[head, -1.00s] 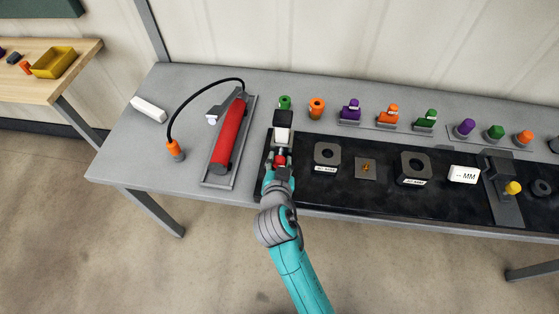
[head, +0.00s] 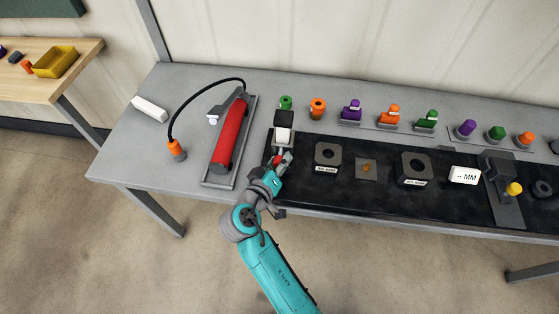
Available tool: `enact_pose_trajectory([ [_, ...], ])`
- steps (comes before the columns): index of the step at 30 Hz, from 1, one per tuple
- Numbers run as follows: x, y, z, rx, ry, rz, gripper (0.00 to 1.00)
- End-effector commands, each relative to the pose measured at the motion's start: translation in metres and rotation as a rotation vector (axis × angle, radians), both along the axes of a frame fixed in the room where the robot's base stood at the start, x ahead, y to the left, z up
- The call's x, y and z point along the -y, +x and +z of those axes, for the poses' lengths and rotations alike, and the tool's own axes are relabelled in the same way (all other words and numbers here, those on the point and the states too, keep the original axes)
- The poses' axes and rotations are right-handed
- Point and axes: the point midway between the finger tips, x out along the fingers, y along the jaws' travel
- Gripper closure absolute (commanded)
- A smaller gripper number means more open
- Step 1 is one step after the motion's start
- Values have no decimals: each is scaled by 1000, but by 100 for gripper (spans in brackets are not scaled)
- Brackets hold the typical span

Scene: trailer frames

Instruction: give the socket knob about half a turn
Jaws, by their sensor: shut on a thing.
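The socket (head: 284,119) is a black and white block standing upright at the left end of the black mat. A small red part, which looks like its knob (head: 287,158), shows low at its front. My gripper (head: 281,157) is at this red part and shut on it, just in front of the socket's white lower face. The fingers and wrist cover much of the knob, so its exact angle cannot be read.
A red cylinder (head: 229,134) lies in a grey tray left of my gripper, with a black cable and orange plug (head: 176,150) beyond. Dark square blocks (head: 328,155) stand close on the right. Coloured connectors (head: 351,111) line the back. The front table edge is under my arm.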

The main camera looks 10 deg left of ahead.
Motion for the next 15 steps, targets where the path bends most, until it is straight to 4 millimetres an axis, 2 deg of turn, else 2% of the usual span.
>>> enact_pose_trajectory([
  [15,-1,0,-2,-18,-488,1,96],
])
